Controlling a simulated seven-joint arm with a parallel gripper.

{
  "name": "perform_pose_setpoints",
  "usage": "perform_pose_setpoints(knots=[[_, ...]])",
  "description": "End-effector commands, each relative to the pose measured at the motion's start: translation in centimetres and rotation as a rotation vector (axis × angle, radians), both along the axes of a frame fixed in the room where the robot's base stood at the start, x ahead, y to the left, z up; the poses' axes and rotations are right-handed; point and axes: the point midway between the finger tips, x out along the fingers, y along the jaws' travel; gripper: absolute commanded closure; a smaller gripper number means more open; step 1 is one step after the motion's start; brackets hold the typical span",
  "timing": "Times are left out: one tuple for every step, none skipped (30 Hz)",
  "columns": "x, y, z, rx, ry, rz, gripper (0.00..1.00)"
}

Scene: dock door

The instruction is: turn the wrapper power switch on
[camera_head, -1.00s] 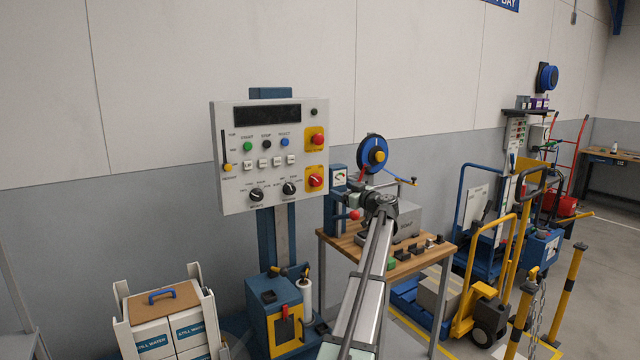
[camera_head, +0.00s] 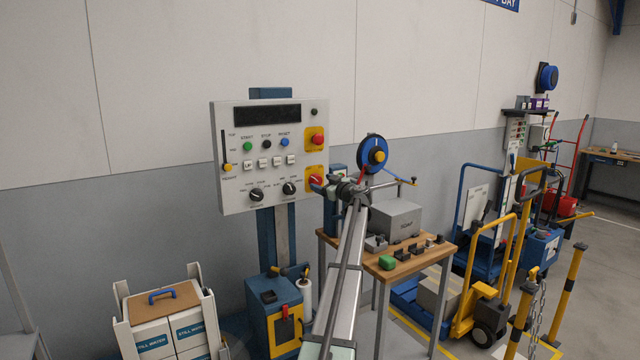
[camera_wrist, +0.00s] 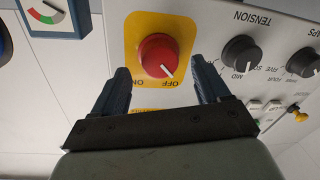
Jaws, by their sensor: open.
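The wrapper power switch is a red rotary knob (camera_wrist: 158,56) on a yellow plate (camera_wrist: 184,22), with ON and OFF lettering, seen upside down in the wrist view. The white line on the knob points to OFF. My gripper (camera_wrist: 164,82) is open, with one finger on each side of the knob and the fingertips just short of it or beside it; I cannot tell if they touch. In the head view my gripper (camera_head: 328,187) is at the lower right of the white control panel (camera_head: 232,122), and the knob (camera_head: 315,180) is partly hidden.
A TENSION knob (camera_wrist: 241,53) and another black knob (camera_wrist: 303,62) sit beside the switch. A red emergency button (camera_head: 318,139) is above it. A wooden bench (camera_head: 408,266) with a grey box (camera_head: 397,219) stands to the right. A gauge (camera_wrist: 53,14) is near.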

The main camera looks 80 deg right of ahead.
Motion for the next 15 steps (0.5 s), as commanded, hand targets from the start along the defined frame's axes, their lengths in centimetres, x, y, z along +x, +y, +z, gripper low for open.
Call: perform_pose_setpoints(knots=[[0.5, -0.6, 0.0, 0.000, 0.000, 0.000, 0.25], [0.7, -0.8, 0.0, 0.000, 0.000, 0.000, 0.25], [1.0, -1.0, 0.0, 0.000, 0.000, -0.001, 0.25], [1.1, -1.1, 0.0, 0.000, 0.000, -0.001, 0.25], [1.3, -1.2, 0.0, 0.000, 0.000, -0.001, 0.25], [1.4, -1.4, 0.0, 0.000, 0.000, -0.001, 0.25], [1.6, -1.4, 0.0, 0.000, 0.000, -0.001, 0.25], [1.6, -1.5, 0.0, 0.000, 0.000, -0.001, 0.25], [1.7, -1.5, 0.0, 0.000, 0.000, -0.001, 0.25], [1.8, -1.5, 0.0, 0.000, 0.000, -0.001, 0.25], [1.8, -1.6, 0.0, 0.000, 0.000, -0.001, 0.25], [1.8, -1.6, 0.0, 0.000, 0.000, -0.001, 0.25], [1.8, -1.6, 0.0, 0.000, 0.000, -0.001, 0.25], [1.8, -1.6, 0.0, 0.000, 0.000, -0.001, 0.25], [1.8, -1.6, 0.0, 0.000, 0.000, -0.001, 0.25]])
